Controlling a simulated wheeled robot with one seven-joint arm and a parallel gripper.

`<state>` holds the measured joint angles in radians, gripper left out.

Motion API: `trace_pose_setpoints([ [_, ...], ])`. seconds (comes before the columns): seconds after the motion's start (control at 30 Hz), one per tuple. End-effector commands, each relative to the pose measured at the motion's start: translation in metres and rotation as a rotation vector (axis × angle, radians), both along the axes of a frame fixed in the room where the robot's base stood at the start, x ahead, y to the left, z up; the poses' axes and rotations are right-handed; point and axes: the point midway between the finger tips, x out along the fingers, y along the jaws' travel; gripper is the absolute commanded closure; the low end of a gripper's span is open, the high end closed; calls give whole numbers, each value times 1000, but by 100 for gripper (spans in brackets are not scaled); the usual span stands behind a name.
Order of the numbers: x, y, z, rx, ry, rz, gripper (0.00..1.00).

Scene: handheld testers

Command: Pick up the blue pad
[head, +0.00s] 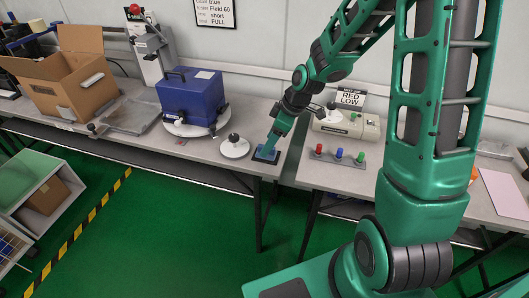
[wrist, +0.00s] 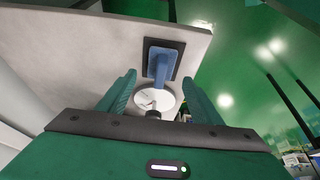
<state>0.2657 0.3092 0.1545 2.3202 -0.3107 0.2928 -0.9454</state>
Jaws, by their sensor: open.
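The blue pad (wrist: 161,62) shows in the wrist view as a blue raised part on a dark square base, near the table's edge. In the head view the pad (head: 259,155) lies at the right front corner of the left table, partly hidden by my gripper. My gripper (head: 272,146) points down at the pad from above. In the wrist view the two green fingers of my gripper (wrist: 157,88) are spread apart, with the pad ahead between their lines. Nothing is held.
A white disc with a black knob (head: 234,149) stands just left of the pad. A blue box (head: 190,98) sits on a round base further left. Right of a gap between tables are red, blue and green buttons (head: 339,155) and a beige device (head: 347,128).

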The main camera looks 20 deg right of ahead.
Motion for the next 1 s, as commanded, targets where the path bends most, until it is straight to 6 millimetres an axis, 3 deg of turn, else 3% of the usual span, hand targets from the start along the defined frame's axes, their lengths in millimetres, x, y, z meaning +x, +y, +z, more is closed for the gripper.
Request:
trace_pose_setpoints([
  [0.23,7,9,-28,1,3,0,41],
  [0.57,9,10,-32,0,0,-1,41],
  [0.7,9,10,-32,-1,0,-2,74],
  [0.77,9,9,-32,-1,0,-2,85],
  [1.0,9,9,-32,-1,0,-2,85],
])
